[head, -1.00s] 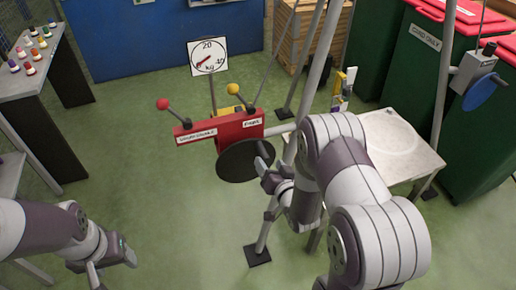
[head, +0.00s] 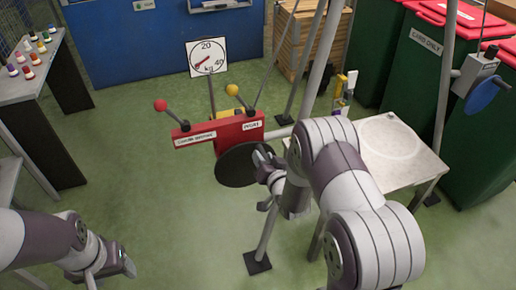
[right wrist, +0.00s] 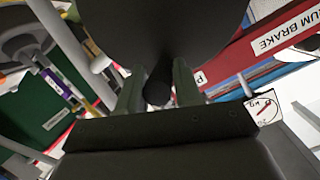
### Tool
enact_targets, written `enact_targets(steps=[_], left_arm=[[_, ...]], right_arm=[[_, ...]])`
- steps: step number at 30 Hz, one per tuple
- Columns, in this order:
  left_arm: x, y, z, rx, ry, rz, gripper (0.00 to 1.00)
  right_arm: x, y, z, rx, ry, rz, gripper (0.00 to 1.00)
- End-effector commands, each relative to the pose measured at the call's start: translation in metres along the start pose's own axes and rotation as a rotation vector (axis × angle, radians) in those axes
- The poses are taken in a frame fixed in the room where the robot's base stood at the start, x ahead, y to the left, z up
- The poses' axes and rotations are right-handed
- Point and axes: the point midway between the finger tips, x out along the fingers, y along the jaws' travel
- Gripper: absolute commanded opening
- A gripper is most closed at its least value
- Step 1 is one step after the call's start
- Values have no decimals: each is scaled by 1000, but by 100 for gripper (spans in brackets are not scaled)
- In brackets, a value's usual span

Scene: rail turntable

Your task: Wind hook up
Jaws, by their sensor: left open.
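A red winch box (head: 222,131) stands mid-picture in the head view, with a red-knobbed lever (head: 170,113) and a yellow-knobbed lever (head: 239,97). A large black disc (head: 236,168) is on its near side. My right gripper (head: 265,180) is at the disc's right edge. In the right wrist view its fingers stand on both sides of a dark round handle (right wrist: 158,90) projecting from the disc (right wrist: 155,35), and they appear closed on it. My left gripper (head: 112,268) is open and empty at lower left, over the floor. I cannot make out the hook.
A dial gauge marked kg (head: 207,58) stands behind the winch. Tripod legs rise beside my right arm. A pale table (head: 415,176) is to the right. A grey unit with a blue wheel (head: 482,95) is on a post at far right. Floor left of the winch is clear.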

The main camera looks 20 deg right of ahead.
Motion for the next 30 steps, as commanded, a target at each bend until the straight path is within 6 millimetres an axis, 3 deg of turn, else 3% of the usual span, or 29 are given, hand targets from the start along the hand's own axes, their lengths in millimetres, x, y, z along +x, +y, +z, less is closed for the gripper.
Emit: enact_targets(steps=[12,25,30], left_arm=[[11,0,1,0,0,0,62],[12,0,2,0,0,0,62],[20,0,2,0,0,0,62]], right_arm=[[3,28,5,270,-29,-50,0],[3,32,7,320,-38,-57,0],[6,44,14,434,-50,-80,0]])
